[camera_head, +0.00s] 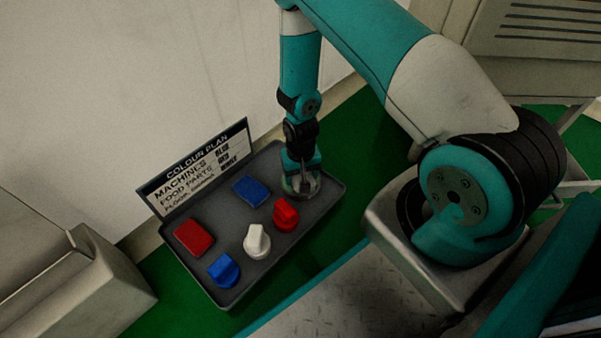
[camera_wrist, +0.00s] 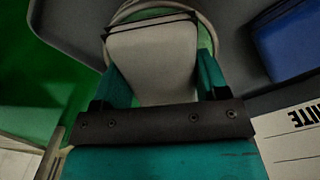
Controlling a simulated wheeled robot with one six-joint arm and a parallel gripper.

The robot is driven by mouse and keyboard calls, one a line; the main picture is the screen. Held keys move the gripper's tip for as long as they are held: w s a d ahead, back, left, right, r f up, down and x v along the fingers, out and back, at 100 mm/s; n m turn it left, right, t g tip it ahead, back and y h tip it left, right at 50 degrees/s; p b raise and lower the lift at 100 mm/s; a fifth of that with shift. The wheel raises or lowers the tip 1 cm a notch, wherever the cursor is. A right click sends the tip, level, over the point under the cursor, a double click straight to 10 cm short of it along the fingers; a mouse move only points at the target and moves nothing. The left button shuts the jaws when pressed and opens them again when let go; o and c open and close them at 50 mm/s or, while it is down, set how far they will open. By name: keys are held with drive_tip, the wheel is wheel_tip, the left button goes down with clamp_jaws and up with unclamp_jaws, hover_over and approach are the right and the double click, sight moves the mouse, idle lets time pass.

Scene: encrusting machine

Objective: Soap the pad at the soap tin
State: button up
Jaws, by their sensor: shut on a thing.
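My gripper (camera_head: 300,182) points down at the far right end of the dark tray (camera_head: 229,220). In the wrist view my gripper (camera_wrist: 160,78) has its teal fingers shut on a pale grey-white pad (camera_wrist: 150,60), one finger on each side. The round soap tin (camera_head: 317,187) is directly under the gripper in the head view. In the wrist view its pale rim (camera_wrist: 207,22) curves around the pad's far end, with green showing inside. The pad's underside is hidden, so I cannot tell whether it touches the soap.
The tray also holds a red pad (camera_head: 194,237), a blue pad (camera_head: 251,191), and blue (camera_head: 223,270), white (camera_head: 257,242) and red (camera_head: 286,215) pieces with raised grips. A colour plan sign (camera_head: 197,168) stands at its back edge, before a pale wall (camera_head: 130,90).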

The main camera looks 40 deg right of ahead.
drive_tip(key=shift+r+p, duration=3.1)
drive_tip(key=shift+r, duration=0.35)
drive_tip(key=shift+f, duration=0.1)
wheel_tip(320, 180, up, 64)
drive_tip(key=a+n+p, duration=0.2)
drive_tip(key=n+p, duration=0.2)
drive_tip(key=p, duration=4.8)
drive_tip(key=f+b, duration=1.7)
drive_tip(key=f, duration=0.4)
drive_tip(key=d+f+b, duration=0.1)
drive_tip(key=f+b, duration=1.7)
drive_tip(key=f, duration=0.3)
drive_tip(key=d+f+b, duration=0.1)
drive_tip(key=f+b, duration=1.6)
drive_tip(key=f, duration=0.5)
drive_tip(key=shift+f+b, duration=0.1)
drive_tip(key=shift+b, duration=0.3)
wheel_tip(320, 180, down, 6)
drive_tip(key=b, duration=0.6)
drive_tip(key=shift+f, duration=0.35)
